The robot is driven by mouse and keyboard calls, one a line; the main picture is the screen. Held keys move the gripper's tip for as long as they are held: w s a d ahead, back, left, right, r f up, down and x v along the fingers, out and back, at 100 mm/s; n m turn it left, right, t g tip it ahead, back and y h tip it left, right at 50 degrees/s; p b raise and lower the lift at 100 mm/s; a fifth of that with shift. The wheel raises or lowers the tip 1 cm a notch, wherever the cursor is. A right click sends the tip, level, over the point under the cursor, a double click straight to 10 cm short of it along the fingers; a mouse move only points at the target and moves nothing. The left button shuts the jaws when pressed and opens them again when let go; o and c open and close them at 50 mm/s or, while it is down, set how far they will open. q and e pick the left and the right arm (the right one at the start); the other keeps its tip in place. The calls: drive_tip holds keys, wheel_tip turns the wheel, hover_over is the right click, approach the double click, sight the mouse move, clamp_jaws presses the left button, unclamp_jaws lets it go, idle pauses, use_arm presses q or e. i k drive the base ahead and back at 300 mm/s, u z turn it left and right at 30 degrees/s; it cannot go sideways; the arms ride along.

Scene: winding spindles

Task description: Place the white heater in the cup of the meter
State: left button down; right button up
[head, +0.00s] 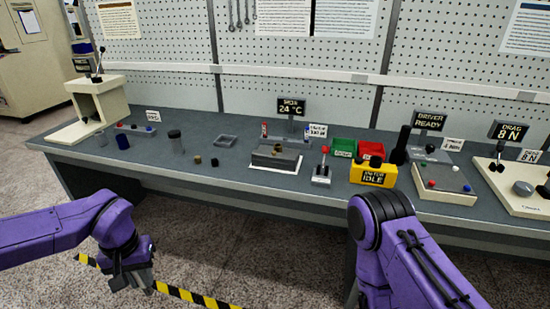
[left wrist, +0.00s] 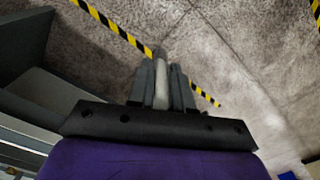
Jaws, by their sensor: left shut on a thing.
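My left gripper (head: 140,281) hangs in front of the bench, over the floor, pointing down. In the left wrist view its fingers (left wrist: 162,88) are closed around a slim pale grey-white rod (left wrist: 162,75), which looks like the white heater. The rod's tip sticks out beyond the fingers; in the head view I cannot make it out. A display reading 24 °C (head: 290,106) stands behind a grey block unit (head: 277,154) at mid-bench, apart from my gripper. I cannot tell from the labels which cup is the meter's. My right gripper is not in view.
The grey bench (head: 200,165) carries a cream stand (head: 99,105), a blue cylinder (head: 122,141), a shallow grey tray (head: 226,141), green and red bins (head: 343,147), a yellow motor box (head: 373,173) and a driver panel (head: 440,177). Its front edge lies beyond my left gripper.

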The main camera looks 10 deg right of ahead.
sight(375, 166)
drive_tip(key=z, duration=1.5)
